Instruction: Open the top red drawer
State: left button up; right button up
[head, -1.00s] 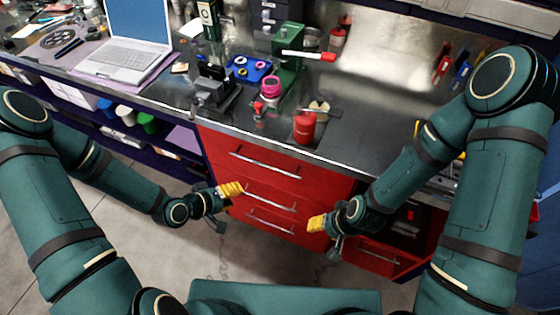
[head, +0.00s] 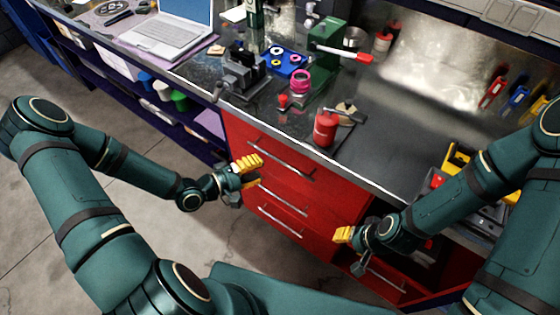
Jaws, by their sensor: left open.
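The top red drawer (head: 270,138) is flush with the cabinet front under the bench top, so it looks shut. Its silver bar handle (head: 281,160) is uncovered. My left gripper (head: 250,170), with yellow fingers, is open and empty in front of the cabinet's left side, just left of and below that handle. I cannot tell whether it touches the drawer front. My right gripper (head: 346,236), also yellow-fingered, is at the lower right of the cabinet, away from the top handle. Its jaws are too small to read.
Two more red drawers with silver handles, the middle one (head: 276,196) and the lower one (head: 280,222), look shut. A red drawer (head: 383,283) at the lower right stands open near my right gripper. A red canister (head: 326,129) and a vise (head: 241,75) stand on the bench.

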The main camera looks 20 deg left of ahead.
aim_at(280, 160)
pick_arm(q)
jog(key=x, duration=0.8)
jog(key=shift+f+b, duration=0.1)
jog(key=shift+b, duration=0.25)
grip_shut()
jog(key=shift+s, duration=0.1)
